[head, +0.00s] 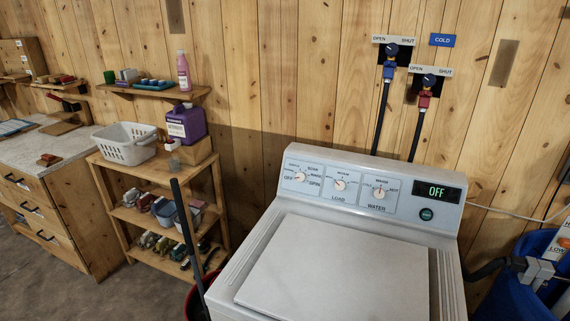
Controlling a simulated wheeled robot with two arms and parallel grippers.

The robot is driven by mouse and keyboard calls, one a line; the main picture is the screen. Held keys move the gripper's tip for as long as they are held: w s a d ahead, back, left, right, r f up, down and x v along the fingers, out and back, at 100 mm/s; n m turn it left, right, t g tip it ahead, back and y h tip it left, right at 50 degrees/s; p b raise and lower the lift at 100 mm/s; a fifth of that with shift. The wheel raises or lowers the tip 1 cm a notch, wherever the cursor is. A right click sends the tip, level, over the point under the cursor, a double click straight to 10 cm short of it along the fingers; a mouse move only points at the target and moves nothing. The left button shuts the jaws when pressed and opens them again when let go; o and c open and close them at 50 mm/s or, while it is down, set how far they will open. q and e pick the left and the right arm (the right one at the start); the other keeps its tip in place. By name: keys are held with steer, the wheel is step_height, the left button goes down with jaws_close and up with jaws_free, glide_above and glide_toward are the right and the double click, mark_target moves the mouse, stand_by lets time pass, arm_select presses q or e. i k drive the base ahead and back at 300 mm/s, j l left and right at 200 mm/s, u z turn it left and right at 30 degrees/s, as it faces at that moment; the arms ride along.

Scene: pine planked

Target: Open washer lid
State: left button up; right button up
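The white washer (260,252) stands at the lower centre and right, against the plank wall. Its lid (335,268) is a flat, pale panel on the top and lies shut, level with the top around it. The front edge of the lid runs out of the bottom of the picture. Behind the lid rises the control panel (411,203) with three dials, a display (437,191) reading OFF and a round dark green button (426,214).
A blue tub (510,300) with a dark hose and grey fitting stands right of the washer. A dark pole (187,240) rises from a red bucket (193,302) at its left. A wooden shelf unit (125,213) holds a basket (125,145) and purple jug (187,124).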

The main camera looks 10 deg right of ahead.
mark_target(310, 269)
steer(key=z, duration=0.85)
steer(key=k+j+z, duration=0.3)
steer(key=k+j, duration=0.2)
steer(key=j, duration=0.2)
